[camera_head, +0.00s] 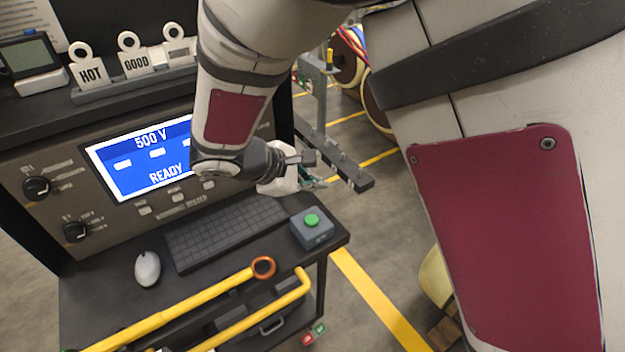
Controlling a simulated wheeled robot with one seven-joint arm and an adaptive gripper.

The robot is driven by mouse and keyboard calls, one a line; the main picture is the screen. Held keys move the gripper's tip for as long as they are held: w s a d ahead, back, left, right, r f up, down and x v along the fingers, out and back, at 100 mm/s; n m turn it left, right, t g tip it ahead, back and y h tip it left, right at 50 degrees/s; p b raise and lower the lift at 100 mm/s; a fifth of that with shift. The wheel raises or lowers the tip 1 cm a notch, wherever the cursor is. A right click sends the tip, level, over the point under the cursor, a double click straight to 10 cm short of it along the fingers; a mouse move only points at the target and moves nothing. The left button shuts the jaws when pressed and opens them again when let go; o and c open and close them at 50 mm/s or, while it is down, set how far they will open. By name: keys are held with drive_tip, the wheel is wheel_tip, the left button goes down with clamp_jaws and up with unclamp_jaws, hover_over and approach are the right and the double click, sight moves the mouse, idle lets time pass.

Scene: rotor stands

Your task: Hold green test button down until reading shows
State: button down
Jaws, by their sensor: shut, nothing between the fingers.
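The green test button (311,220) sits on top of a small grey-blue box (312,236) at the right end of the console shelf. The screen (140,157) on the panel is blue and reads "500 V" and "READY"; my arm covers its right part. My gripper (314,158) is shut and empty. It shows above and behind the button box in the picture, pointing right, apart from the button. A white object (277,184) shows just under my gripper; I cannot tell whether they touch.
A keyboard (226,232) and a white mouse (147,268) lie on the shelf left of the box. Yellow bars (190,306) with an orange ring cross the front. Tags (90,72) marked "HOT" and "GOOD" stand on top. A grey metal stand (335,152) is at the right.

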sight(313, 221)
drive_tip(key=shift+f+b, duration=2.5)
drive_tip(key=shift+f, duration=1.7)
drive_tip(key=shift+f, duration=0.15)
drive_tip(key=shift+f+b, duration=0.25)
drive_tip(key=shift+b, duration=0.1)
drive_tip(key=shift+f, duration=0.4)
drive_tip(key=shift+r, duration=0.1)
idle(2.5)
drive_tip(key=shift+r, duration=0.75)
